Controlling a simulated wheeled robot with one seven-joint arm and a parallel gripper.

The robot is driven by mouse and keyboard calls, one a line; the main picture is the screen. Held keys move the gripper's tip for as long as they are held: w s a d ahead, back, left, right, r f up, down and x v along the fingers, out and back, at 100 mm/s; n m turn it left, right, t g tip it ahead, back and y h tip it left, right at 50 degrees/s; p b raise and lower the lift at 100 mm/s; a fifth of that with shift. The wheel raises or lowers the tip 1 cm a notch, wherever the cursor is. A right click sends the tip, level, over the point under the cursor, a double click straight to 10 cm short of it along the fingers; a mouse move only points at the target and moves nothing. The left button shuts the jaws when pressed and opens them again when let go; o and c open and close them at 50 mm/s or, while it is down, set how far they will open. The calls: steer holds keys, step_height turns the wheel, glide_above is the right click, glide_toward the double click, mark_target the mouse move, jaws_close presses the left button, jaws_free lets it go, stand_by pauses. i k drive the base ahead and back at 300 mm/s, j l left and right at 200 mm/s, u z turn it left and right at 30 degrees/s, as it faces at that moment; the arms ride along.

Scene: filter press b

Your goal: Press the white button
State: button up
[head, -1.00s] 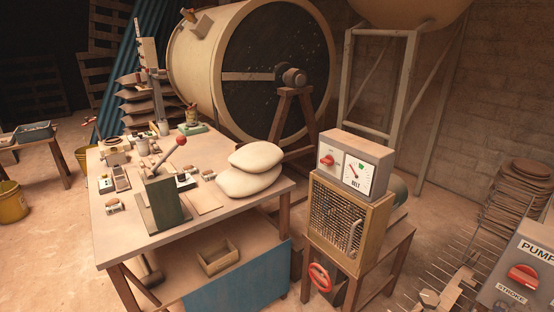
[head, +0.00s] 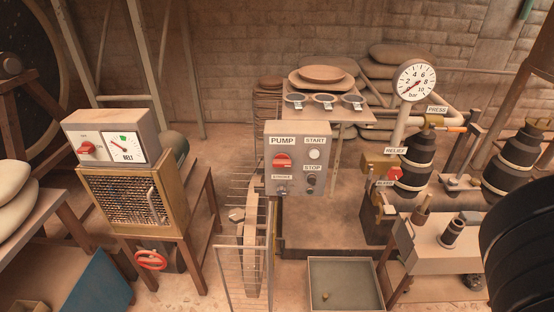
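In the head view, a grey control box (head: 270,160) marked PUMP stands near the middle. The white button (head: 314,154) sits on its upper right, under the word START. A dark button (head: 311,180) sits below it, beside the word STOP. A red rotary knob (head: 282,161) is on the box's left side. A dark ribbed round shape at the right edge may be part of my arm. My gripper is not in view, so I cannot see whether it is open or shut.
A metal rail frame (head: 233,278) stands in front of the box at left. A grey tray (head: 345,284) is below it. A belt control box (head: 110,138) on a stand is at left. A pressure gauge (head: 415,80), pipes and dark pumps fill the right. Some floor at left is clear.

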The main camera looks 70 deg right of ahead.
mark_target(314, 154)
steer(key=k+z, duration=0.1)
steer(key=z, duration=1.15)
